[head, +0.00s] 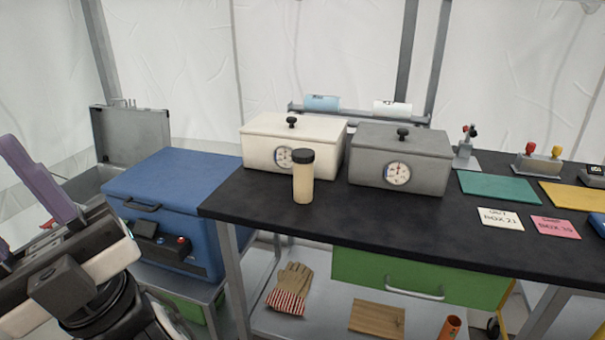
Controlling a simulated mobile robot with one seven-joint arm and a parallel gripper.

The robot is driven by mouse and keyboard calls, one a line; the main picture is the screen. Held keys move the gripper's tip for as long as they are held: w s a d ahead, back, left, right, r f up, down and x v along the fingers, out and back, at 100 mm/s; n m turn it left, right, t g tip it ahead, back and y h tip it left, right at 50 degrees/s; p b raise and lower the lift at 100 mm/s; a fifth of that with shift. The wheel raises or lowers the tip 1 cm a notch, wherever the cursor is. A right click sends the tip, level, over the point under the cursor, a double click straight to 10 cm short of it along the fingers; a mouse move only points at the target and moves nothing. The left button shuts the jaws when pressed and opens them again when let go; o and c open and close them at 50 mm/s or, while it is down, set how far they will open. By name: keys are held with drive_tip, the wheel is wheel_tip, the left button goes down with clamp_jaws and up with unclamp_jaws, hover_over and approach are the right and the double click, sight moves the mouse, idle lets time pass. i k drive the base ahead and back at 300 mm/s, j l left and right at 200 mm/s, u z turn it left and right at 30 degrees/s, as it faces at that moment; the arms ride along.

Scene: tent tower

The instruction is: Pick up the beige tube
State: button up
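The beige tube (303,186) stands upright on the black tabletop (340,217), near its front left part. It has a dark cap and stands in front of the white box (262,153), hiding part of that box's front. My gripper (18,203) is at the far left edge of the head view, well to the left of the tube and apart from it. Its purple fingers show a gap with nothing seen between them. One finger is partly cut off by the picture edge.
A grey box (425,165) with a dial stands right of the tube. A blue cooler (185,190) sits left of the table. Green (500,188) and yellow (572,196) mats lie at right. A glove (290,288) lies on the lower shelf. The tabletop's front middle is clear.

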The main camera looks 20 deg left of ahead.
sight(304, 175)
drive_tip(key=u, duration=1.1)
drive_tip(key=i+l, duration=0.15)
drive_tip(key=l, duration=0.2)
drive_tip(key=i+l, duration=0.15)
drive_tip(key=l, duration=0.15)
drive_tip(key=i+l, duration=0.15)
drive_tip(key=l, duration=0.2)
drive_tip(key=i+l+u, duration=0.1)
drive_tip(key=i+l, duration=0.2)
drive_tip(key=l, duration=0.35)
